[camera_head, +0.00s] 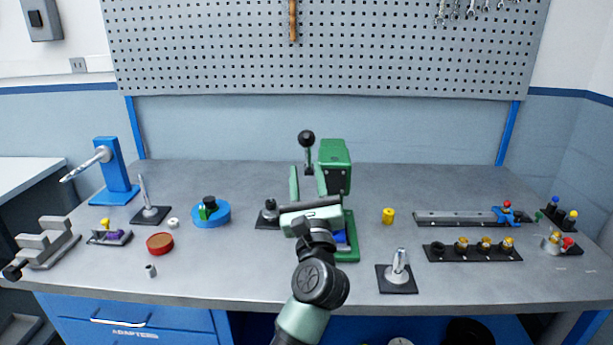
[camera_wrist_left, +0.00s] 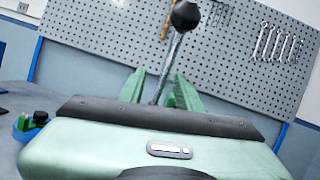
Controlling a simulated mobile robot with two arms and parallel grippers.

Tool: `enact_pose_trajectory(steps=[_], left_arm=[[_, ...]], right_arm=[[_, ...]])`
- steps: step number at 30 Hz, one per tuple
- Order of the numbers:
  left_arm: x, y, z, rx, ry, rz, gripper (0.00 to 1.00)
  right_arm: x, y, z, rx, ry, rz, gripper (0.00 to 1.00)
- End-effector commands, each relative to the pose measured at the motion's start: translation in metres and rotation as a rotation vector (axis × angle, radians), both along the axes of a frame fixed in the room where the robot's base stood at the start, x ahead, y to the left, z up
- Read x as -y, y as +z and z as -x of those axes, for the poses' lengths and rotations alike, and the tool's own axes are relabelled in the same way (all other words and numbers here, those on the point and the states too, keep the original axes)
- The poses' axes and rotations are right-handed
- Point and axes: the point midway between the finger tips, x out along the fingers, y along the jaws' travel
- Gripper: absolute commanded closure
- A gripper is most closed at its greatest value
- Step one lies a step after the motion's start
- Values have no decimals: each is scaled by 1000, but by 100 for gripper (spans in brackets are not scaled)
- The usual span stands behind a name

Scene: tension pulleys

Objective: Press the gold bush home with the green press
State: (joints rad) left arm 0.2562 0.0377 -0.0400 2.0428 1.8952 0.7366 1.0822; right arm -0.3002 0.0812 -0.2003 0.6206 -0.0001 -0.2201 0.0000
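The green press (camera_head: 334,165) stands mid-bench with its base (camera_head: 352,240) partly hidden behind my left arm. Its lever with a black ball knob (camera_head: 306,138) rises at the press's left side; the knob also shows in the left wrist view (camera_wrist_left: 185,16). My left gripper (camera_head: 307,175) is open, its two green fingers apart, with the lever between them in both views; I cannot tell whether they touch it. A blue part (camera_head: 340,238) shows on the press base. No gold bush shows clearly in the press; my gripper hides part of it. My right gripper is not in view.
A yellow cylinder (camera_head: 388,215) stands right of the press. A grey post on a dark plate (camera_head: 397,274) stands in front of it, and a dark rack (camera_head: 472,252) with gold-topped pieces is farther right. A blue round fixture (camera_head: 221,216) and red disc (camera_head: 160,243) lie left.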

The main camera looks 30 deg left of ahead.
Motion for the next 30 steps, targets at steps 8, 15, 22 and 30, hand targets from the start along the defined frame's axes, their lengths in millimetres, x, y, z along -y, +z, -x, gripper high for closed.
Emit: enact_pose_trajectory(steps=[8,15,22,30], left_arm=[[20,-16,24,-2,-2,2,66],[41,-29,50,-2,-1,2,66],[46,-29,57,-1,1,3,66],[46,-29,56,-1,0,2,66]], right_arm=[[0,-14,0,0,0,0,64],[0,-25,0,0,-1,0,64],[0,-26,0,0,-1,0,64],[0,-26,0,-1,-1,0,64]])
